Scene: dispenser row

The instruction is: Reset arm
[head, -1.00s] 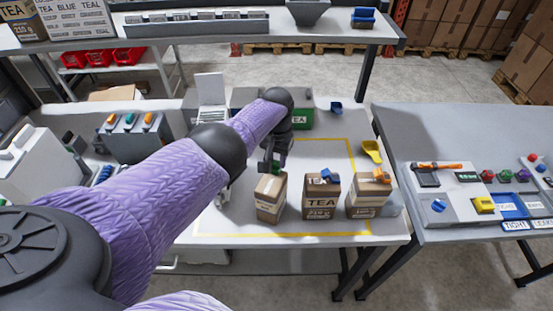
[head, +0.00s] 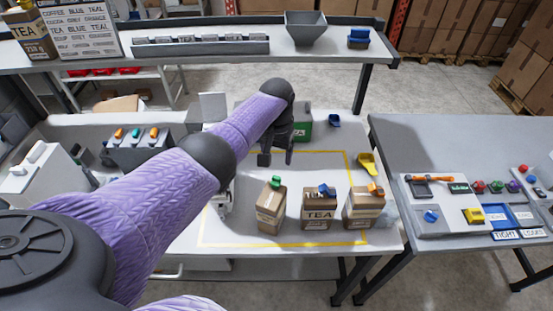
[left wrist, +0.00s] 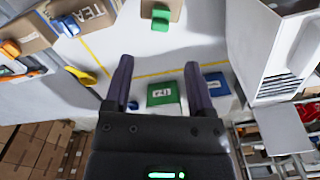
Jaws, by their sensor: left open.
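My left gripper (head: 275,158) is open and empty. In the head view it is raised behind the row of brown bags, apart from them. In the left wrist view its two dark fingers (left wrist: 157,85) are spread with nothing between them. Three brown bags stand in a row on the table: one with a green clip (head: 270,211), one marked TEA with a blue clip (head: 318,213), one with an orange clip (head: 363,212). The green-clip bag is slightly tilted in the picture. My right gripper is not in view.
A green box (head: 303,131), a small blue scoop (head: 334,121) and a yellow scoop (head: 366,163) lie behind the bags. Dispensers with coloured tops (head: 137,148) stand left. A side table (head: 430,140) with a control panel is right. A shelf (head: 330,65) spans the back.

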